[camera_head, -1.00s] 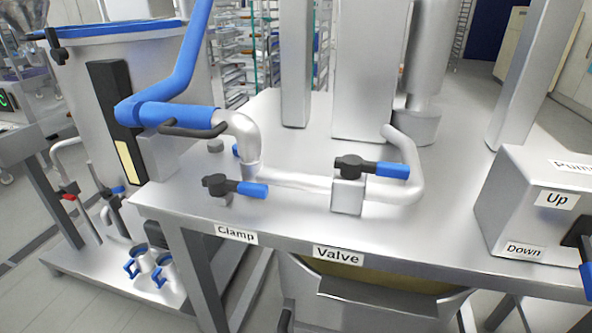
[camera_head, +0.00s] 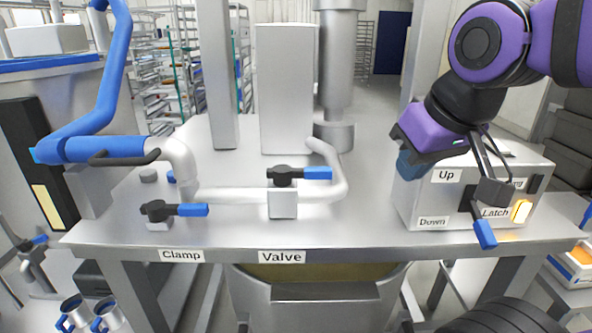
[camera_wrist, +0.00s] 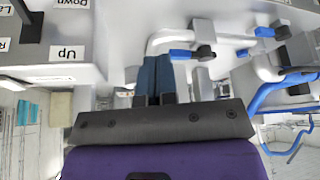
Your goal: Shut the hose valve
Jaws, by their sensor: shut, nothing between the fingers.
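The hose valve has a black hub and blue lever (camera_head: 318,173) on a metal block (camera_head: 283,204), behind the "Valve" label (camera_head: 282,257). Its lever points right, in line with the white hose (camera_head: 230,194) that runs through the block. My gripper (camera_head: 407,166) is right of the valve, apart from it, close to the "Up" control box. Its blue fingers (camera_wrist: 153,60) are shut and empty in the wrist view. That view is upside down, and the valve lever (camera_wrist: 181,54) lies just right of the fingers there.
A similar clamp lever (camera_head: 193,210) sits left of the valve, behind the "Clamp" label (camera_head: 181,256). The control box (camera_head: 415,196) stands at the right. A tall metal housing (camera_head: 287,95) and posts stand behind the hose. The table (camera_head: 340,231) is bare in front of the valve.

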